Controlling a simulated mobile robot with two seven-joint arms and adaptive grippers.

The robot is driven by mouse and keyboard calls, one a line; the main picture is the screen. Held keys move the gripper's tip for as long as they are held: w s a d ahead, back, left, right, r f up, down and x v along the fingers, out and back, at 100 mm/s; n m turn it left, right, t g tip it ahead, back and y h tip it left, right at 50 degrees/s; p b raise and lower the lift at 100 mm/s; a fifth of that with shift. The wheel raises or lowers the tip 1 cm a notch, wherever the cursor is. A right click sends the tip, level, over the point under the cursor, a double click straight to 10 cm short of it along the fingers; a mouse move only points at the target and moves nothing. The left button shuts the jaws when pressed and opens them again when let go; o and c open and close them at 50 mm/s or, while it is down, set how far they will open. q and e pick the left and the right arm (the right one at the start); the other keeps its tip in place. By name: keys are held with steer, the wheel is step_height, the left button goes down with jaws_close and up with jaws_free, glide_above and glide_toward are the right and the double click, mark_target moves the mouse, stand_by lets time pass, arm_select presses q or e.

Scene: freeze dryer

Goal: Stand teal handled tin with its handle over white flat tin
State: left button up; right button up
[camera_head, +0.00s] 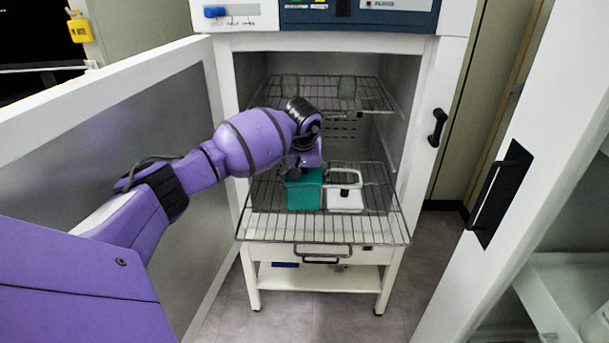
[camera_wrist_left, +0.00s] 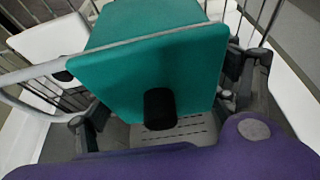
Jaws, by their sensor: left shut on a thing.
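The teal handled tin (camera_head: 304,196) is at the left side of the pulled-out lower wire shelf, just left of the white flat tin (camera_head: 346,204). My left gripper (camera_head: 303,172) is at its back edge. In the left wrist view the teal tin (camera_wrist_left: 190,62) fills the middle, with a black knob (camera_wrist_left: 159,108) on the face toward me. My left gripper's fingers (camera_wrist_left: 170,100) are on either side of it, shut on it. The white tin (camera_wrist_left: 50,42) is at upper left there. Whether the teal tin touches the shelf is unclear. My right gripper is not in view.
The lower wire shelf (camera_head: 270,226) sticks out of the open freeze dryer, with bare room at its front and right. An upper wire shelf (camera_head: 325,95) holds two glassy containers. The open door (camera_head: 150,105) stands at left; a white cabinet door (camera_head: 530,170) is at right.

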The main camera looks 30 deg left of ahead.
arm_select(q)
steer(key=shift+f, duration=0.2)
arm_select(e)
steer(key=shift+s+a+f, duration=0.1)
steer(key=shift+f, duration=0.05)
arm_select(q)
steer(key=o, duration=1.4)
steer(key=shift+o, duration=0.6)
steer(key=shift+r+p, duration=0.7)
steer(key=shift+r, duration=2.55)
steer(key=shift+r+p, duration=0.45)
steer(key=shift+r, duration=1.8)
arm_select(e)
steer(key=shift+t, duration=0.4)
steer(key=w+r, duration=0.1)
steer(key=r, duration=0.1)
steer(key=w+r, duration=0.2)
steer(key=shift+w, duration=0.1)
